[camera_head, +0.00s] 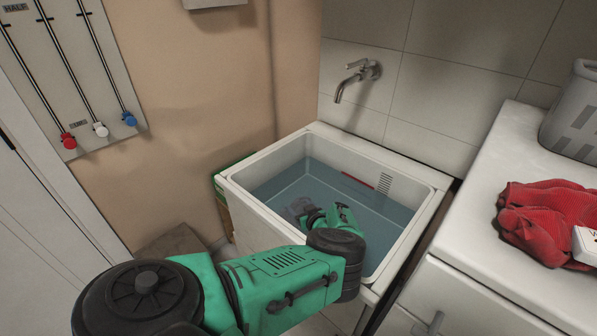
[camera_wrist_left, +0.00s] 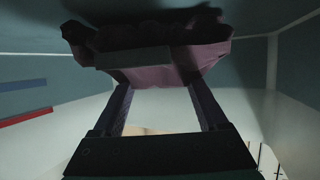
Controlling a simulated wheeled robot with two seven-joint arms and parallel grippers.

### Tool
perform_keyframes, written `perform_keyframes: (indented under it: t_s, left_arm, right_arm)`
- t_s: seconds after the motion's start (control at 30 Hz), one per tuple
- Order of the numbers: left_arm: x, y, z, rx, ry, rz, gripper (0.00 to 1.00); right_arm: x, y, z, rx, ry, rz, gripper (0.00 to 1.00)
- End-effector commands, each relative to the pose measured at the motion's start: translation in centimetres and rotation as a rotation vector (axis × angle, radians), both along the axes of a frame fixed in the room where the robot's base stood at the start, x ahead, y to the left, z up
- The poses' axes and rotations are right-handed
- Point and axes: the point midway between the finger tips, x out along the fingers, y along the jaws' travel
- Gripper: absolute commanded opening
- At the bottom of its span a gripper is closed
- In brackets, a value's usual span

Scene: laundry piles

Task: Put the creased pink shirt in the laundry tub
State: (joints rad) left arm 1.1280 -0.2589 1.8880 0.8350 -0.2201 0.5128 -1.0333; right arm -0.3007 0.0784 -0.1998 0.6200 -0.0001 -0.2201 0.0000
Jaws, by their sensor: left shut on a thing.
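The laundry tub (camera_head: 437,182) is a white square basin with bluish water in it, below a wall tap. My left arm reaches down into it, and my left gripper (camera_head: 305,212) is low inside the tub, near its front left. In the left wrist view, the gripper's two dark fingers are shut on the creased pink shirt (camera_wrist_left: 190,58), a dark, dull pink bundle in shadow just beyond the fingers. In the head view, the shirt is mostly hidden or too dim to make out. My right gripper is not in view.
A white counter (camera_head: 480,220) stands right of the tub, with a crumpled red cloth (camera_head: 540,222) and a grey basket (camera_head: 572,115) on it. A wall tap (camera_head: 358,78) juts out over the tub's back. A panel with coloured knobs (camera_head: 100,130) is on the left wall.

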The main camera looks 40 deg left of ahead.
Motion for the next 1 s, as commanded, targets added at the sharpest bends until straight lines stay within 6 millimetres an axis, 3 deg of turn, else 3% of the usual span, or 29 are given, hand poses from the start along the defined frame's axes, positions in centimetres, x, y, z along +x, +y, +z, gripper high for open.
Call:
perform_keyframes:
  t_s: [0.07, 0.1, 0.17, 0.47, 0.6, 0.73, 0.83, 1.0]
  left_arm:
    - [0.0, 0.0, -0.4, 0.0, 0.001, 0.0, 0.0]
    - [0.0, 0.0, -0.5, 0.0, 0.001, 0.0, 0.8]
    - [0.0, 0.0, -0.4, -0.001, 0.001, 0.0, 1.0]
    - [0.0, 0.0, 0.4, 0.0, 0.0, 0.0, 1.0]
    - [-0.8, -2.3, 1.4, -0.001, 0.002, -0.004, 1.0]
    - [-1.9, -4.8, 3.2, -0.001, 0.003, -0.002, 1.0]
    - [-2.3, -5.8, 3.4, -0.002, 0.003, 0.0, 1.0]
    - [-2.6, -6.4, 3.1, 0.0, -0.001, 0.001, 1.0]
  right_arm:
    - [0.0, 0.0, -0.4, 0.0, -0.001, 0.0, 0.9]
    - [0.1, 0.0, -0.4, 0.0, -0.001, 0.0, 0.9]
    - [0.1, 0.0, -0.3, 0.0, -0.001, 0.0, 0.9]
    - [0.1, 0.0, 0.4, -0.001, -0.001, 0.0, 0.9]
    - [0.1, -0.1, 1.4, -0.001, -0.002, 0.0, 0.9]
    - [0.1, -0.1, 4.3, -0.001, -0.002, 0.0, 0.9]
    - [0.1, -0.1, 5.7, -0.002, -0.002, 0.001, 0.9]
    - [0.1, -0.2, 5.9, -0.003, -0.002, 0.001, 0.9]
